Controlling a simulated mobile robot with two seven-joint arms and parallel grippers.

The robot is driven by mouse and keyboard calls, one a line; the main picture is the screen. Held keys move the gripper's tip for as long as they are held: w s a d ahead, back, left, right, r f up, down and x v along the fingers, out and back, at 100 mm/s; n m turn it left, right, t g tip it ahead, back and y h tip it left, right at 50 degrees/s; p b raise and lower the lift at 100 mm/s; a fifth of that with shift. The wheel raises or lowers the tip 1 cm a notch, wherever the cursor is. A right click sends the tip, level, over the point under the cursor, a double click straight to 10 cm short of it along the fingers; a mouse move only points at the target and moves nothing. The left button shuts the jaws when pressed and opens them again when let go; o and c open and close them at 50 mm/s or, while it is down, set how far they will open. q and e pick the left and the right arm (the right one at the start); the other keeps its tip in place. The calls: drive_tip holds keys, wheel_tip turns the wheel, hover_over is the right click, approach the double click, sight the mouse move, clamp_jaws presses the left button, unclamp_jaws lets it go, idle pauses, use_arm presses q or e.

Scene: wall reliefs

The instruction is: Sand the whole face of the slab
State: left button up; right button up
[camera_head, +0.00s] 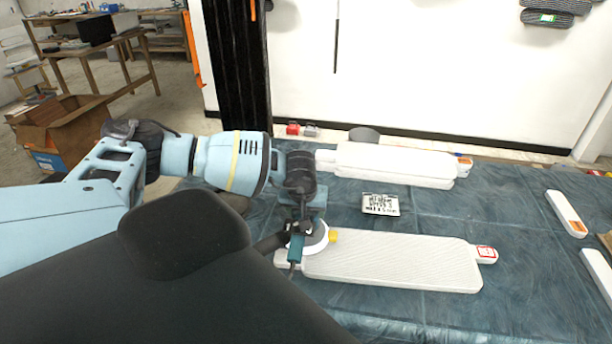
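The slab (400,262) is a long white board with a fine-textured top, lying flat on the dark table cover, with a narrower tab at its right end bearing a red and white label (486,252). My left gripper (301,222) is over the slab's left end and seems shut on a small teal sander. The sander's pale round pad (318,241) is at the slab's left end; I cannot tell whether it touches the face. The fingertips are mostly hidden by the arm and tool. My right gripper is not in view.
A similar white stack (395,160) lies farther back on the table cover (440,208). A printed card (380,204) lies between. Narrow white pieces (566,213) lie at the right. A cardboard box (62,128) stands at the far left.

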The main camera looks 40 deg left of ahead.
use_arm(q)
drive_tip(key=shift+w+r, duration=0.2)
drive_tip(key=shift+r, duration=2.55)
